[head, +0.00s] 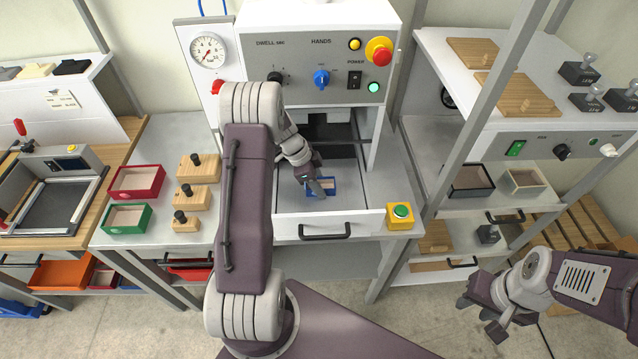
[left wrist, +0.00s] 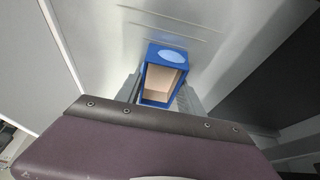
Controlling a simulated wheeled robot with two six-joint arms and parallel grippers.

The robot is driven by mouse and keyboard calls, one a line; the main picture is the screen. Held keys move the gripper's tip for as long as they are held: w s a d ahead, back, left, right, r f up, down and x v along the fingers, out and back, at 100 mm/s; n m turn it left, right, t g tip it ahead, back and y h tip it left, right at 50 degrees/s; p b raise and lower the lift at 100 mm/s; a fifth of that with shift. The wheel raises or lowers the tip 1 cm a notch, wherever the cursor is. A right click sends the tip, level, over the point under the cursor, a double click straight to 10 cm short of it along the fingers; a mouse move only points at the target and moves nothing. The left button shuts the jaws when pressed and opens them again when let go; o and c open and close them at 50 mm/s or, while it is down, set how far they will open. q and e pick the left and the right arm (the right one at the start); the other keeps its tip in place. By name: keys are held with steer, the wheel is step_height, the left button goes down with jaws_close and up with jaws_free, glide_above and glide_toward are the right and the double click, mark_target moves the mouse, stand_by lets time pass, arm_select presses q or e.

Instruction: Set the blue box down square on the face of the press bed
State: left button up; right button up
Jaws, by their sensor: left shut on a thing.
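The small blue box (head: 331,187), open-topped with a pale inside, is in front of the press opening. My left gripper (head: 318,186) is shut on it and hides part of it. In the left wrist view the blue box (left wrist: 165,76) sits between the two grey fingers, its open side toward the camera. The light grey press bed (head: 350,200) lies under and around it; I cannot tell whether the box touches it. The bed's metal surface also shows in the left wrist view (left wrist: 215,30). My right gripper (head: 483,312) is open and empty at the lower right, away from the press.
The press housing (head: 320,50) with gauge and knobs rises behind the bed. A yellow box with a green button (head: 400,215) stands to its right. Red (head: 137,181) and green (head: 127,218) boxes and several wooden blocks are left. A shelf rack post (head: 490,100) stands right.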

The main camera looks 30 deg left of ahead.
arm_select(q)
steer(key=o, duration=1.4)
steer(key=b+v, duration=0.1)
steer(key=v, duration=0.8)
steer(key=shift+d, duration=0.1)
